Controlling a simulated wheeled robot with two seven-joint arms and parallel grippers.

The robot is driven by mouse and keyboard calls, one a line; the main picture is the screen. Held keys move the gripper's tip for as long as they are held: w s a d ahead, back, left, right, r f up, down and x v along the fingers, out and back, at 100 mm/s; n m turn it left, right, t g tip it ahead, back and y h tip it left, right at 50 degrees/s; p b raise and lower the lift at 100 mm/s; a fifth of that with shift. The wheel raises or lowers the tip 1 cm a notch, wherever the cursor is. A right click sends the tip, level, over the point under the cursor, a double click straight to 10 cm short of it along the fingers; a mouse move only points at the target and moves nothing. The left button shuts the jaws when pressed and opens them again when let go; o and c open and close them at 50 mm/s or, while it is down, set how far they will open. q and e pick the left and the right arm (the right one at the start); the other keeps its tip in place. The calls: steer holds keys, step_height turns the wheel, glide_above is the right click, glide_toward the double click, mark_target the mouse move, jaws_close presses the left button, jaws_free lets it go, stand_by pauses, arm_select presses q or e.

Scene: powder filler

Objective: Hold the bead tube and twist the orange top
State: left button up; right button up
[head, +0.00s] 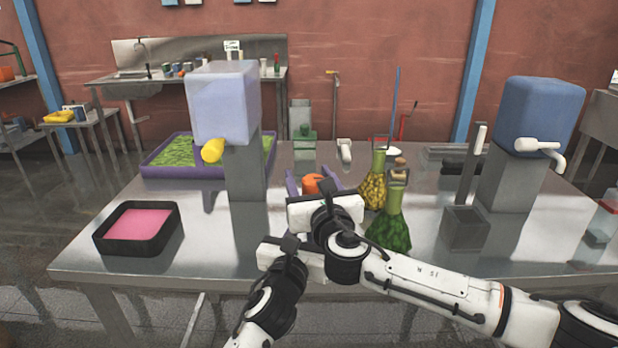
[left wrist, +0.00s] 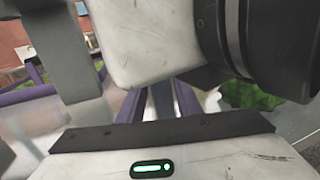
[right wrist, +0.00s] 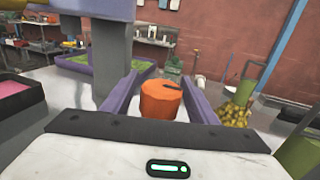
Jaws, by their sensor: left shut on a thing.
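The orange top (head: 313,184) of the bead tube shows at the middle of the table in the head view. In the right wrist view the orange top (right wrist: 162,103) sits between the two purple fingers of my right gripper (right wrist: 162,82), which is open around it. My left gripper (left wrist: 163,102) is below and in front of the right one, its purple fingers close together, shut on the tube. The tube's body is hidden behind my grippers in the head view, and my right gripper blocks much of the left wrist view.
A green flask (head: 390,228) and a yellow flask (head: 375,190) stand close right of my grippers. A grey dispenser post (head: 243,170) stands left, near a black tray (head: 105,240) of pink powder. A purple tray (head: 160,172) lies behind. A grey box (head: 465,232) stands right.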

step_height(320, 180, up, 10)
stand_by(0.6)
arm_select(q)
steer(key=o, duration=1.3)
steer(key=shift+c, duration=0.2)
